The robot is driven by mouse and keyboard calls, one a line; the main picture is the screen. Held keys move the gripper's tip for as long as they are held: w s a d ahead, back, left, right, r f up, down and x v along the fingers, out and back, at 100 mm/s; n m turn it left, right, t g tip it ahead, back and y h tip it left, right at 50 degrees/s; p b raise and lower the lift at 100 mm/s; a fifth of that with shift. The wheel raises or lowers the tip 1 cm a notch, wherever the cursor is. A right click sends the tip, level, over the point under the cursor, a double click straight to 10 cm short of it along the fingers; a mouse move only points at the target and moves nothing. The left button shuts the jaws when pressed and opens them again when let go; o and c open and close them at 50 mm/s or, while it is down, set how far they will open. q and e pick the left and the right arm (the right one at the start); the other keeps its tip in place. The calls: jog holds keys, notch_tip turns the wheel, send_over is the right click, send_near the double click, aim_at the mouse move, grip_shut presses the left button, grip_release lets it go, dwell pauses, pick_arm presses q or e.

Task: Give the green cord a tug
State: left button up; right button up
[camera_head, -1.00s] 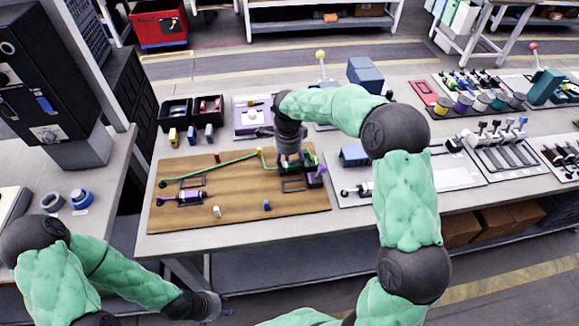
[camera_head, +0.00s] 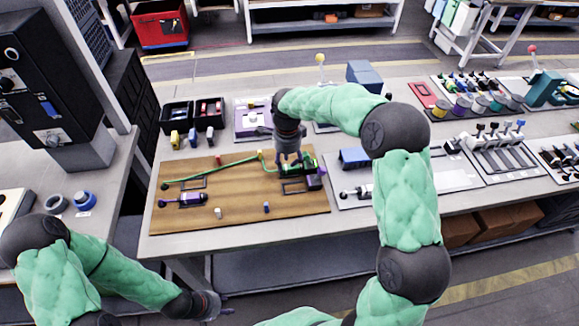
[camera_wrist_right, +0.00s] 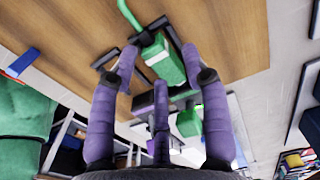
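The green cord (camera_head: 238,158) runs across the brown board (camera_head: 232,224) from its left end, past a yellow post (camera_head: 260,154), to a green tool (camera_head: 299,168) at the board's right. The cord also shows at the top of the right wrist view (camera_wrist_right: 129,15), entering a dark fitting beside the tool's green body (camera_wrist_right: 165,62). My right gripper (camera_head: 291,158) is over this tool. In the right wrist view its purple fingers (camera_wrist_right: 160,62) are apart around the green body, with a gap on the left; firm contact is not visible. My left gripper (camera_head: 224,306) is low, off the table, its fingers too small to judge.
A purple screwdriver (camera_head: 185,200) and small blocks lie on the board. Black bins (camera_head: 208,113) stand behind it. A light panel with a blue block (camera_head: 354,157) lies to the right.

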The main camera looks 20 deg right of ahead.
aim_at(288, 166)
jog(key=shift+r+p, duration=1.65)
jog(key=shift+r, duration=0.85)
jog(key=shift+f, duration=0.1)
